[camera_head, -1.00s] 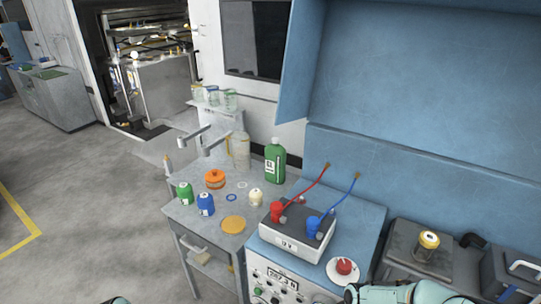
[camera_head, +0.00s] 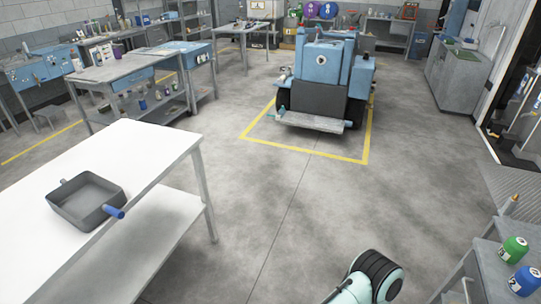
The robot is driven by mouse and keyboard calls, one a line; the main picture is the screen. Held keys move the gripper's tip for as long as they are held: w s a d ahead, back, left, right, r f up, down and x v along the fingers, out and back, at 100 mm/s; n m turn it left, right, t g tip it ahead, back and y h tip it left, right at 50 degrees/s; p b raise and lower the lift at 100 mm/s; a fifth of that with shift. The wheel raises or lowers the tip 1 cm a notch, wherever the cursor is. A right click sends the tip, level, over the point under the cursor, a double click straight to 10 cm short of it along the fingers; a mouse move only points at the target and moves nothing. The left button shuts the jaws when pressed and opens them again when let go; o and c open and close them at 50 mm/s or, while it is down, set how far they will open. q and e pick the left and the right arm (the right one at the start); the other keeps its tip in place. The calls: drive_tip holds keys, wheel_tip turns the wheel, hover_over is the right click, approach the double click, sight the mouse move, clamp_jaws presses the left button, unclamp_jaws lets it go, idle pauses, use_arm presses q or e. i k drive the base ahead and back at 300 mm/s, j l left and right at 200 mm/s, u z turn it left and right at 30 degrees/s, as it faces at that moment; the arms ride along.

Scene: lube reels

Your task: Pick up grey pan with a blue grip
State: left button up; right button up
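The grey pan (camera_head: 84,201) sits on a white table (camera_head: 150,150) at the left of the head view. It is square with raised walls. A blue grip (camera_head: 114,212) sticks out from its right side, over the table's edge, and a small grey-blue stub shows on its far left side. Part of one of my arms shows at the bottom, right of centre, well apart from the pan. Neither gripper's fingers can be seen.
Open grey floor lies between the white table and the bench at right, which holds a green bottle (camera_head: 514,248) and a blue bottle (camera_head: 524,281). A blue machine (camera_head: 320,75) stands inside yellow floor lines. Workbenches (camera_head: 140,75) line the back left.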

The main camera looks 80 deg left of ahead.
sight(88, 199)
drive_tip(key=u, duration=4.15)
drive_tip(key=i+l+u, duration=0.25)
drive_tip(key=i+l, duration=0.15)
drive_tip(key=i, duration=0.1)
